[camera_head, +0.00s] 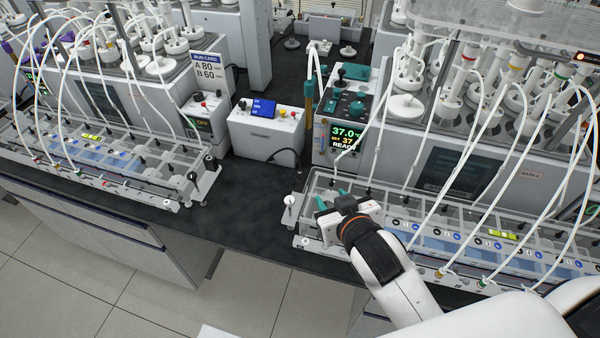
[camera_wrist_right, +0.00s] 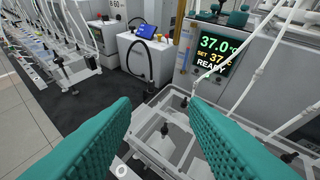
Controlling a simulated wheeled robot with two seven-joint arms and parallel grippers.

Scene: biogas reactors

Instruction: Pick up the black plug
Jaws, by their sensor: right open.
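Several small black plugs sit in the clear frame of the right reactor tray. In the right wrist view one black plug (camera_wrist_right: 164,130) shows between my fingers, beyond their tips, and another black plug (camera_wrist_right: 184,102) sits farther back. I cannot tell which one is meant. My right gripper (camera_head: 331,197) is over the near-left end of the right tray (camera_head: 312,243). Its teal fingers are apart with nothing between them; it also shows in the right wrist view (camera_wrist_right: 160,104). My left gripper is not in view.
A heater unit with a green 37.0 display (camera_head: 346,136) stands behind the tray. White tubes (camera_head: 378,130) hang down to the right tray. A black cable (camera_head: 285,154) curves from a white box (camera_head: 266,131). The black bench top (camera_head: 245,205) is clear between the two trays.

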